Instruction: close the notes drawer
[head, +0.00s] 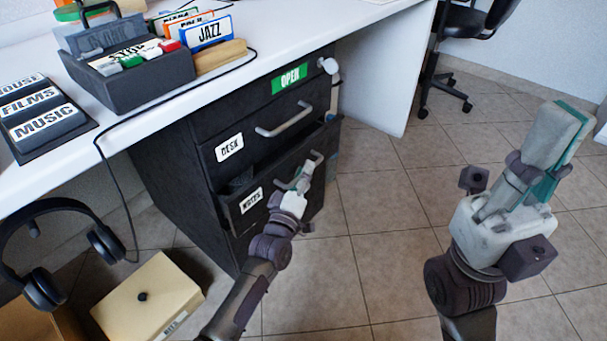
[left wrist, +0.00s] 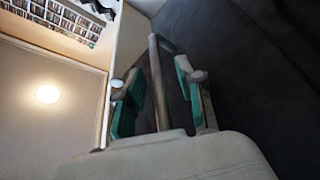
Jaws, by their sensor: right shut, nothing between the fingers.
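The notes drawer (head: 236,210) is the dark lower drawer with a white NOTES label, in the cabinet under the desk. It stands partly pulled out, with a dark gap above its front. My left gripper (head: 304,173) is at its grey bar handle (head: 316,157). In the left wrist view the handle (left wrist: 157,75) runs between the two teal-padded fingers of my left gripper (left wrist: 158,98), which are spread with gaps on both sides. My right gripper (head: 560,135) is shut and empty, raised over the floor at the right, away from the cabinet.
The desk drawer (head: 222,147) above looks closed, under a green OPEN sign (head: 290,78). Headphones (head: 100,240) and a beige box (head: 145,300) are at the lower left. The desk top (head: 260,20) overhangs the cabinet. Tiled floor is clear between my arms.

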